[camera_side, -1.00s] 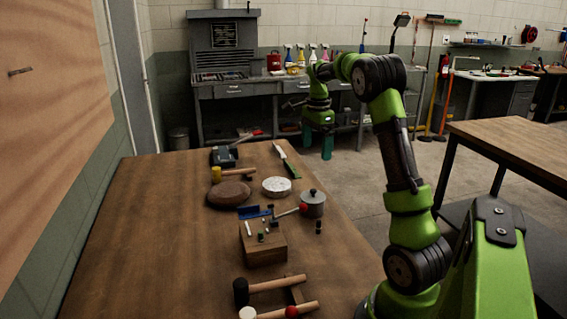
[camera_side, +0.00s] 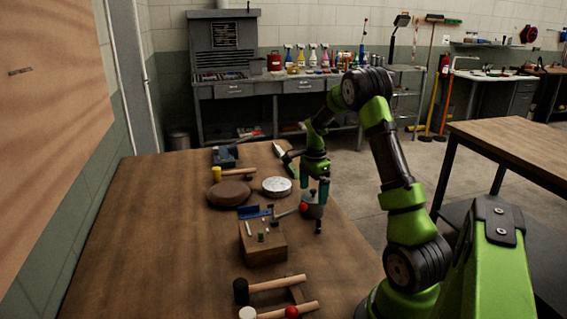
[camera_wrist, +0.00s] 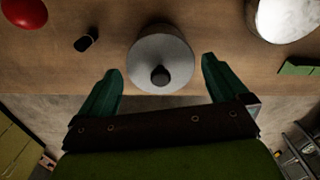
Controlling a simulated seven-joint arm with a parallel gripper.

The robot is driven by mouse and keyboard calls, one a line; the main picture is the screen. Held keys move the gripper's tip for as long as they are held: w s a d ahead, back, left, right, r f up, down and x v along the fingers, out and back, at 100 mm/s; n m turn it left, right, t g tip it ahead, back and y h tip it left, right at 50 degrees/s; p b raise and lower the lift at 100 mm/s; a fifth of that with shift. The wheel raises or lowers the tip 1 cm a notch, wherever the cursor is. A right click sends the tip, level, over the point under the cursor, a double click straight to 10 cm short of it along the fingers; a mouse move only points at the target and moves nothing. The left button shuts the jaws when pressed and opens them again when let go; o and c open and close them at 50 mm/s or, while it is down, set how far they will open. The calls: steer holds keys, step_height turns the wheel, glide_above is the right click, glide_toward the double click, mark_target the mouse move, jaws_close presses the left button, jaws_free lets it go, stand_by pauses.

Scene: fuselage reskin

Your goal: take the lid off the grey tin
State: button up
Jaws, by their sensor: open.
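The grey tin (camera_side: 311,211) stands near the right edge of the wooden table, its lid on. In the wrist view its round grey lid (camera_wrist: 160,47) shows from above, with a dark knob (camera_wrist: 160,76). My gripper (camera_side: 314,184) is open and points down over the tin, partly hiding it in the side view. In the wrist view, the green fingertips of my gripper (camera_wrist: 161,65) are spread to either side of the lid's near part, with nothing between them but the lid below. Contact with the tin is not visible.
A red ball (camera_wrist: 24,10) and a small dark cylinder (camera_wrist: 86,41) lie left of the tin in the wrist view. A silvery round tin (camera_side: 277,187) and a brown disc (camera_side: 229,193) stand behind. A wooden block (camera_side: 263,246) holds small pieces. The table's left side is clear.

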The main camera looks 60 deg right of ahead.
steer(key=shift+f, duration=0.15)
steer(key=c, duration=0.8)
